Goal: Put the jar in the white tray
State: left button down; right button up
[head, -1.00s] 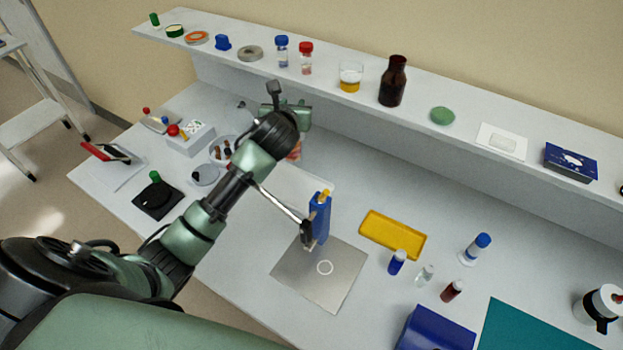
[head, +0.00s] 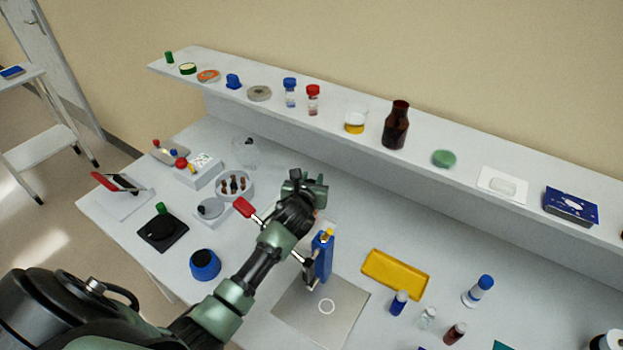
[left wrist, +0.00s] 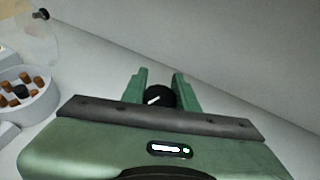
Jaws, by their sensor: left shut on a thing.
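My left gripper (head: 305,187) is above the bench, left of the blue stand. In the left wrist view its green fingers (left wrist: 158,88) are shut on a round black top with a white mark, which I take for the jar (left wrist: 158,98). The jar's body is hidden below the fingers, and in the head view the gripper hides it. My right gripper is out of view.
The blue stand (head: 323,256) is close to my wrist, with a red-handled tool (head: 244,208) beside my arm. A yellow tray (head: 395,274) and small bottles (head: 399,303) are to the right. A loaded shelf (head: 375,125) runs behind. A round blue thing (head: 205,266) stands left of my arm.

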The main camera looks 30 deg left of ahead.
pick_arm(q)
jog(key=c, duration=1.1)
grip_release()
jog(key=shift+r, duration=0.1)
jog(key=shift+s, duration=0.1)
jog(key=b+v, duration=0.1)
jog(key=v, duration=1)
jog(key=shift+s+r, duration=0.2)
jog(key=shift+s, duration=0.2)
